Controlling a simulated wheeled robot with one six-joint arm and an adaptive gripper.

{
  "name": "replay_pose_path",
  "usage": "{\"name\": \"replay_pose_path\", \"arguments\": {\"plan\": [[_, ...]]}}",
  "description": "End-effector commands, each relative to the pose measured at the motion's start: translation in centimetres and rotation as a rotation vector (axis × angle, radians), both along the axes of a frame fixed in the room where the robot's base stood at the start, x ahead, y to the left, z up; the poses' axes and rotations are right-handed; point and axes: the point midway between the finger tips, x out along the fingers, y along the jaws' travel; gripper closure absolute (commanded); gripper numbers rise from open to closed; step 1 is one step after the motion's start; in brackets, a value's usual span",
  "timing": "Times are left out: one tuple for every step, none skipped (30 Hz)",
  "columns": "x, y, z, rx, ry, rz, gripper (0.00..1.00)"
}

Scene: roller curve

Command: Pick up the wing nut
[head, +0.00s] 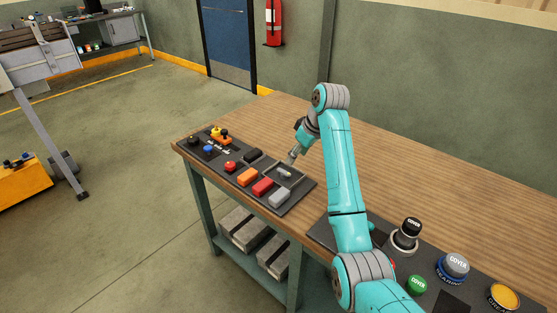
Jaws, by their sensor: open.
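A small pale metal piece, which looks like the wing nut (285,174), lies in a shallow dark tray (301,174) on the workbench. It is too small here to make out its wings. My gripper (292,160) points down at the tray from above, its tips just above the metal piece in the picture. The fingers are small in this view, but they are open and hold nothing that I can see. I cannot tell whether they touch the piece.
Around the tray on a dark board are black, orange, red and grey blocks (279,197) and several small coloured knobs. At the right stand capped round items, one black (412,227), one blue-rimmed (454,266), one yellow (504,297). The wooden tabletop (270,118) behind is clear.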

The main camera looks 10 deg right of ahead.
Motion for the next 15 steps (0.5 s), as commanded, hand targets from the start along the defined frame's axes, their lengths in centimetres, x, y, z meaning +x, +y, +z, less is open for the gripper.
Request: {"name": "replay_pose_path", "arguments": {"plan": [[0.0, 0.0, 0.0, 0.000, 0.000, 0.000, 0.45], [0.0, 0.0, -0.1, 0.000, 0.000, 0.000, 0.45], [0.0, 0.1, -0.2, 0.000, 0.001, 0.000, 0.45], [0.1, 0.1, -0.5, 0.000, 0.003, 0.001, 0.45], [0.2, 0.2, -0.7, 0.000, 0.003, 0.001, 0.45], [0.3, 0.3, -1.2, 0.000, 0.003, 0.001, 0.45], [0.4, 0.4, -1.6, 0.000, 0.003, 0.001, 0.45], [0.6, 0.5, -2.1, 0.000, 0.004, 0.001, 0.45], [0.7, 0.7, -2.7, 0.001, 0.004, 0.000, 0.45], [0.9, 0.8, -3.1, 0.001, 0.003, 0.000, 0.45], [1.0, 0.9, -3.4, 0.001, 0.003, 0.000, 0.45], [1.2, 1.0, -3.9, 0.001, 0.002, 0.000, 0.45], [1.3, 1.1, -4.2, 0.001, 0.002, 0.000, 0.45], [1.4, 1.1, -4.5, 0.001, 0.002, 0.000, 0.45], [1.5, 1.2, -4.8, 0.000, 0.002, -0.001, 0.45]]}}
